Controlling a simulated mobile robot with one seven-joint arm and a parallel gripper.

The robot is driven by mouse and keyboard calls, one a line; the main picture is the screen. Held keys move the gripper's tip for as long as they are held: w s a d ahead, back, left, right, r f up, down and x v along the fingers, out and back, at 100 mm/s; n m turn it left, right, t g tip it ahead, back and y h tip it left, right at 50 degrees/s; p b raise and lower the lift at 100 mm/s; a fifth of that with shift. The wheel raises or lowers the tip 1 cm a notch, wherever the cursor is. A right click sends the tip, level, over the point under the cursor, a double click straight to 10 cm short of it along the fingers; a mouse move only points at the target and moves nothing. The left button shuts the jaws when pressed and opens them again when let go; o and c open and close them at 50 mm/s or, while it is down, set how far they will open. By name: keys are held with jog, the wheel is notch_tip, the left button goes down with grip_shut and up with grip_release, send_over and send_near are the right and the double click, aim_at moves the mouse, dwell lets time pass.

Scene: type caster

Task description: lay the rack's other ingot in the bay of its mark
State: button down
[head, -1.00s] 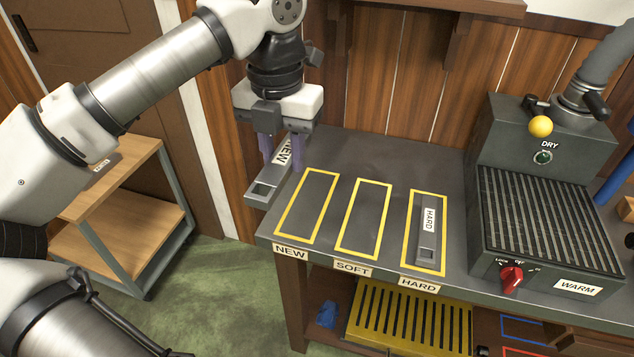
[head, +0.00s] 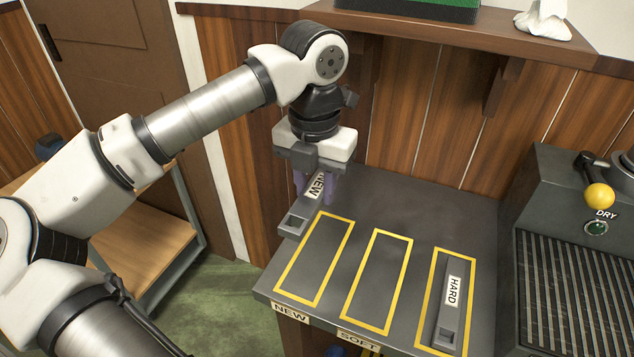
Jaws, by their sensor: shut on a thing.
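My gripper (head: 316,188) is shut on a grey ingot (head: 293,224) with a white NEW label. It holds the ingot near the bench's left edge, up and to the left of the NEW bay. The NEW bay (head: 289,278) is an empty yellow outline on the dark bench, with a NEW tag (head: 290,314) on the front edge. The SOFT bay (head: 349,312) beside it is also empty. A grey ingot marked HARD (head: 447,322) lies inside the rightmost yellow outline. The fingers hide part of the held ingot. I cannot tell its height above the bench.
A dark machine with a ribbed top (head: 570,290) and a yellow-knobbed lever (head: 600,196) stands at the right. A wooden shelf (head: 460,38) overhangs the back wall. A wooden cart (head: 150,250) stands left of the bench. The bench (head: 440,205) behind the bays is clear.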

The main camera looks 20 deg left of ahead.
aim_at(315, 190)
notch_tip(315, 190, down, 16)
jog(key=shift+r+p, duration=0.25)
jog(key=shift+p, duration=0.3)
jog(key=c, duration=1)
grip_release()
jog(key=shift+f, duration=0.1)
notch_tip(315, 190, up, 12)
jog(key=shift+r+b, duration=0.1)
jog(key=shift+b, duration=0.35)
